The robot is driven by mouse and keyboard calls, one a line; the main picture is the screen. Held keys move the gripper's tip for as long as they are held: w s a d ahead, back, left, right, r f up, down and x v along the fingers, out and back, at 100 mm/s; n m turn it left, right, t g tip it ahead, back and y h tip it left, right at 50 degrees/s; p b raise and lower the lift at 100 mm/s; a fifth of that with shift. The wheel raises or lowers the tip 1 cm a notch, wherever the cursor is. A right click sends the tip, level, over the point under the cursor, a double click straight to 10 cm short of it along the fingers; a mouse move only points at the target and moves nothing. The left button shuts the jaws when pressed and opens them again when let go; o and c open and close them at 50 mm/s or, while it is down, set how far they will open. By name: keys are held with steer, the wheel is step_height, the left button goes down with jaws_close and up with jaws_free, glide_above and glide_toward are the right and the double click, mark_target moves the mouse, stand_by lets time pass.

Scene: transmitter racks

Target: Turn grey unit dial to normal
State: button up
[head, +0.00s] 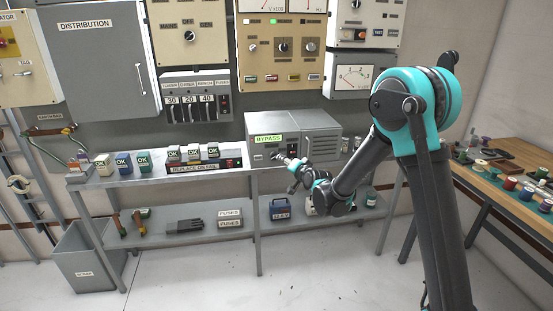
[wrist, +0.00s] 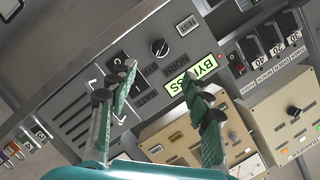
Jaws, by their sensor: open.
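The grey unit (head: 315,140) stands on the upper shelf with a green BYPASS label on its front. In the wrist view, the grey unit's front (wrist: 110,65) looks tilted and fills the upper left. Its round black dial (wrist: 160,47) lies just beyond my fingertips, with small printed words near it; its exact pointer setting is too small to tell. The BYPASS label (wrist: 193,80) shows partly behind the right finger. My gripper (wrist: 160,80) is open and empty, its two fingers apart, with the dial in the gap between them. In the head view, my gripper (head: 284,160) is in front of the unit.
Several OK-marked blocks (head: 123,160) stand on the shelf left of the unit. A breaker panel (head: 196,97) and beige panels (head: 282,48) hang above. A wooden table (head: 510,200) with spools is at the right. Floor in front is clear.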

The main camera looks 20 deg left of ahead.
mark_target(275, 157)
steer(key=x, duration=1.1)
steer(key=shift+w+a, duration=0.25)
steer(key=shift+a, duration=0.05)
steer(key=shift+f, duration=0.15)
steer(key=shift+c, duration=0.5)
jaws_close()
steer(key=shift+n, duration=0.3)
steer(key=n+h, duration=0.1)
steer(key=n, duration=0.1)
steer(key=n+t+h, duration=0.1)
steer(key=n, duration=0.1)
steer(key=shift+s+a, duration=0.15)
steer(key=shift+a, duration=0.1)
steer(key=n+t+h, duration=0.1)
steer(key=n+h, duration=0.1)
steer(key=n, duration=0.2)
steer(key=shift+s+a, duration=0.1)
